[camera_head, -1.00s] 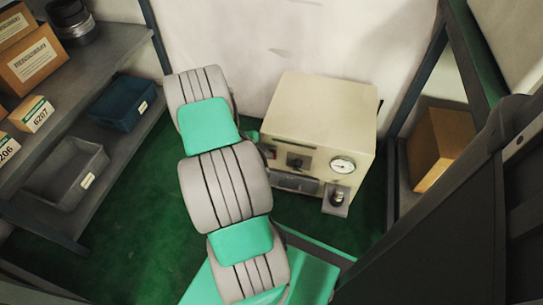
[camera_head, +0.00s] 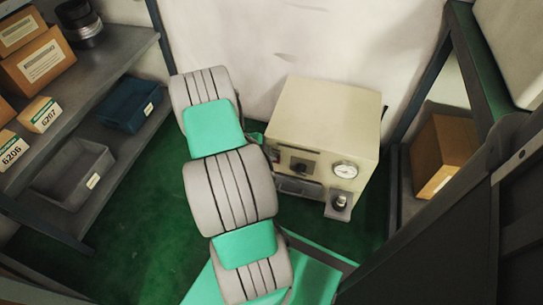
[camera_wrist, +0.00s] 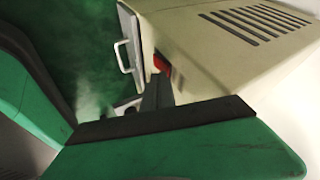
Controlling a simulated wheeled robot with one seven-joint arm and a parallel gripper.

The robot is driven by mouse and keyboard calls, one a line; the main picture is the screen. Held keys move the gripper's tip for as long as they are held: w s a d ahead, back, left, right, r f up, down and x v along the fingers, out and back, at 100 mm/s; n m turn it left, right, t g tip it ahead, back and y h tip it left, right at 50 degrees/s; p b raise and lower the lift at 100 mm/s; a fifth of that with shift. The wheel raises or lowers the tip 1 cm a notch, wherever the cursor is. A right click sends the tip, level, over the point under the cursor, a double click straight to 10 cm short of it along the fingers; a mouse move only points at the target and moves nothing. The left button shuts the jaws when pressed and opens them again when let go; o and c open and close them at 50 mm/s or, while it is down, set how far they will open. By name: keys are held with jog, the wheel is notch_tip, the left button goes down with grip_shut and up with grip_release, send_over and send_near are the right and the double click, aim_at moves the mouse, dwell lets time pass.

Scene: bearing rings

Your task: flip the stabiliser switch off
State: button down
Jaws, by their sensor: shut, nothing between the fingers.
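The stabiliser (camera_head: 325,120) is a beige box with a round gauge (camera_head: 344,170) on its front, standing on the green floor against the pale wall. In the head view my arm hides the gripper at the box's left side.
A white handle (camera_wrist: 124,55) stands out from the stabiliser's front near the switch. A shelf at left (camera_head: 125,150) holds a blue bin (camera_head: 128,103), a grey bin (camera_head: 75,172) and boxes. A shelf at right holds a cardboard box (camera_head: 440,155). Green floor is free left of my arm.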

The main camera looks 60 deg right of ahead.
jog(key=s+a+p+v, duration=0.1)
jog(key=p+v, duration=0.3)
jog(key=v, duration=0.7)
jog(key=shift+w+a+r+p, duration=0.2)
jog(key=shift+p, duration=0.1)
